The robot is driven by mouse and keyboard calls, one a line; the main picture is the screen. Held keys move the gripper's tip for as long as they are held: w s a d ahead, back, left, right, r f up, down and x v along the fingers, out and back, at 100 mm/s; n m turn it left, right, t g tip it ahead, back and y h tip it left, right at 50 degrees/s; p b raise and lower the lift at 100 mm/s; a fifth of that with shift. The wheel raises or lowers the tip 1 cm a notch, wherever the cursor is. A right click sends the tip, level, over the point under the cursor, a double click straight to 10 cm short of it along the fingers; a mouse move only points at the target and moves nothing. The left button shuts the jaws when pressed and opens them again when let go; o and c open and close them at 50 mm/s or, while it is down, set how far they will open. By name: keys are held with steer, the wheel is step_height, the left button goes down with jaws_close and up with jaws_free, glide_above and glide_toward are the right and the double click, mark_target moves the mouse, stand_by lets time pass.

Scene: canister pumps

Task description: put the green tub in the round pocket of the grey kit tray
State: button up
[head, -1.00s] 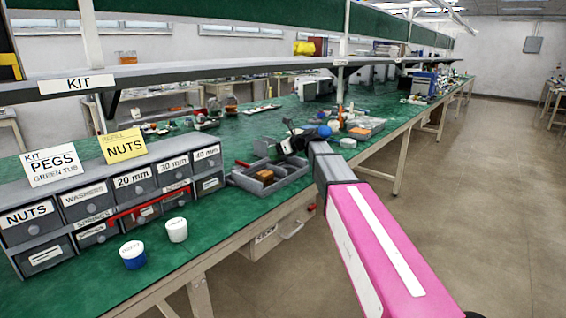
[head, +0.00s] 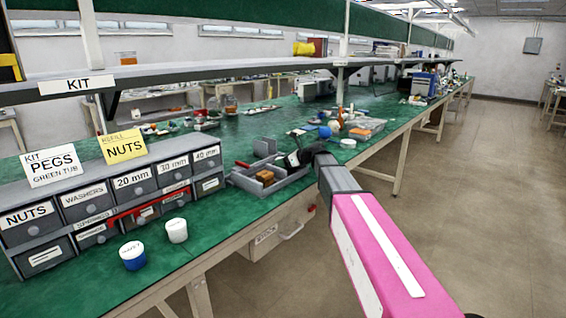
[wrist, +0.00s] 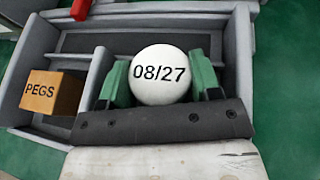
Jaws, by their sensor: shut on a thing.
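My gripper (wrist: 163,84) is shut on a tub with a round white lid (wrist: 160,74) marked 08/27. The green fingers stand on either side of the lid, which hides the tub's body, so its colour does not show. The grey kit tray (wrist: 40,42) lies below, and the tub is over its right part. The round pocket is not visible, and I cannot tell whether the tub touches the tray. In the head view my gripper (head: 294,158) is low over the right of the tray (head: 246,186); the tub cannot be made out there.
An orange-brown PEGS box (wrist: 52,92) sits in the tray's left compartment. A red piece (wrist: 81,8) is at the tray's far edge. A blue tub (head: 133,257) and a white tub (head: 176,231) stand before the labelled drawers (head: 92,205). Bare green bench lies between them and the tray.

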steer(key=shift+f, duration=0.1)
steer(key=o, duration=1)
steer(key=shift+c, duration=0.2)
steer(key=shift+s+d+r, duration=0.15)
steer(key=shift+d+r, duration=0.1)
steer(key=v, duration=1.1)
steer(key=shift+r, duration=0.2)
steer(key=shift+d, duration=0.1)
